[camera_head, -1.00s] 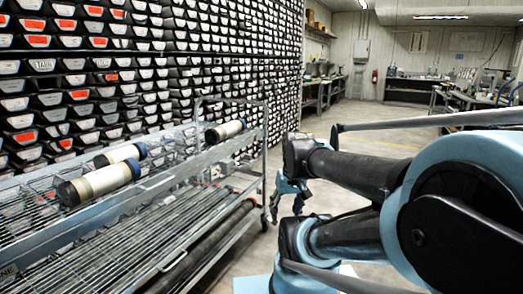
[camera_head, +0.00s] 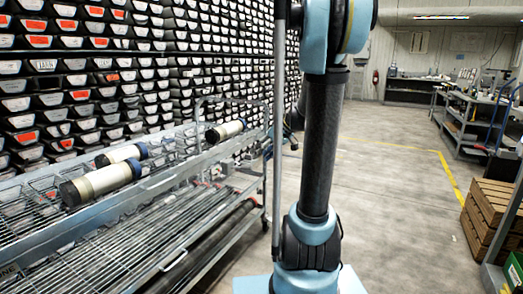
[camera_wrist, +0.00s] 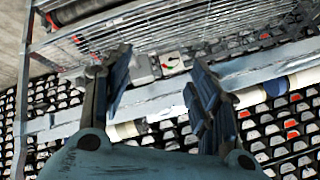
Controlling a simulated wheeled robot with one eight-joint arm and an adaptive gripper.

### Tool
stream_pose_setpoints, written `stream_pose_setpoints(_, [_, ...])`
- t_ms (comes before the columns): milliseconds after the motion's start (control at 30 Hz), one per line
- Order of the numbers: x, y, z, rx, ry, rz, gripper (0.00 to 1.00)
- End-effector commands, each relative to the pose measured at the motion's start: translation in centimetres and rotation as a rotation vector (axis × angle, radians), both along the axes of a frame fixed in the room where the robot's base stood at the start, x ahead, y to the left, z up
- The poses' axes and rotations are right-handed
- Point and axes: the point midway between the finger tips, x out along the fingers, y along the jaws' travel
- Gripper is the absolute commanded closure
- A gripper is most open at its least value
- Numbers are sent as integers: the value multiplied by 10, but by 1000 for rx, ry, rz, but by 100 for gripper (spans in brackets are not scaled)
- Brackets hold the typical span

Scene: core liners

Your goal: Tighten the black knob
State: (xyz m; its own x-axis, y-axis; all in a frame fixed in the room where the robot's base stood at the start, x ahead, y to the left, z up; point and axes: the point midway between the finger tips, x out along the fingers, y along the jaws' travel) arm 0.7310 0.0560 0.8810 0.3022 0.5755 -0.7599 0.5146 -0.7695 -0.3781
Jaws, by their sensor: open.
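Three pale cylinders lie on the wire rack: a near one (camera_head: 103,183), one behind it (camera_head: 122,154) and a far one (camera_head: 226,130). Each has a black cap at its left end, such as the near black cap (camera_head: 70,193), and a blue cap at the other. I cannot tell which cap is the black knob. My gripper (camera_wrist: 160,60) is open and empty in the wrist view, its two fingers spread above the rack. A pale cylinder (camera_wrist: 250,97) with a blue band shows right of the fingers. In the head view my arm mostly hides the gripper.
The metal rack (camera_head: 200,158) stands on the left, before a wall of stacked core trays (camera_head: 60,90). A wooden crate (camera_head: 487,215) stands at the right. The floor (camera_head: 395,200) between them is clear. Benches line the back.

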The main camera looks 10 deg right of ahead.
Motion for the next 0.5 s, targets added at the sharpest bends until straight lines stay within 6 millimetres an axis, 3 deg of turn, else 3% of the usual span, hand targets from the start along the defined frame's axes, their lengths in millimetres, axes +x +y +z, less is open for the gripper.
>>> stream_pose_setpoints(100, [40,-7,2,48,-59,31,45])
stream_pose_setpoints(500, [156,-41,-8,191,-296,124,45])
